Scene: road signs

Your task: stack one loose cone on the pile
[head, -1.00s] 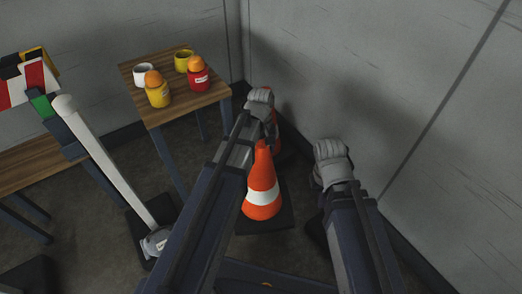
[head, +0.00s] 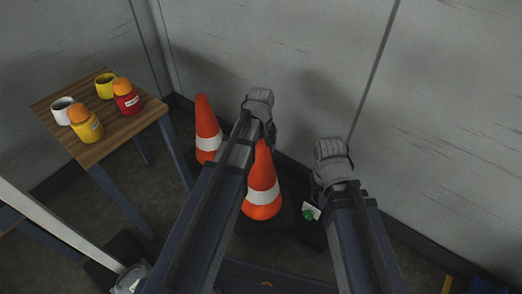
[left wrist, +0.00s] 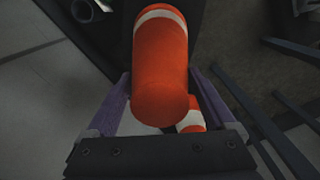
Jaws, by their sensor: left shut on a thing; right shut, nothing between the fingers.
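An orange cone with a white band and dark square base (head: 262,200) hangs upright below my left gripper (head: 264,125). My left gripper is shut on its upper part; in the left wrist view the cone (left wrist: 160,65) lies between the fingers. A second orange cone (head: 206,130) stands near the wall, behind and left of the held one; its lower part is hidden. Part of an orange and white cone also shows in the left wrist view (left wrist: 191,121). My right gripper (head: 332,160) is shut and empty, right of the held cone. I cannot tell which cone is the pile.
A wooden table (head: 120,128) at the left bears a white mug (head: 62,110), a yellow mug (head: 106,86), a yellow jar (head: 86,125) and a red jar (head: 127,100). A small white and green thing (head: 309,213) lies beside my right arm. Grey walls close the back and right.

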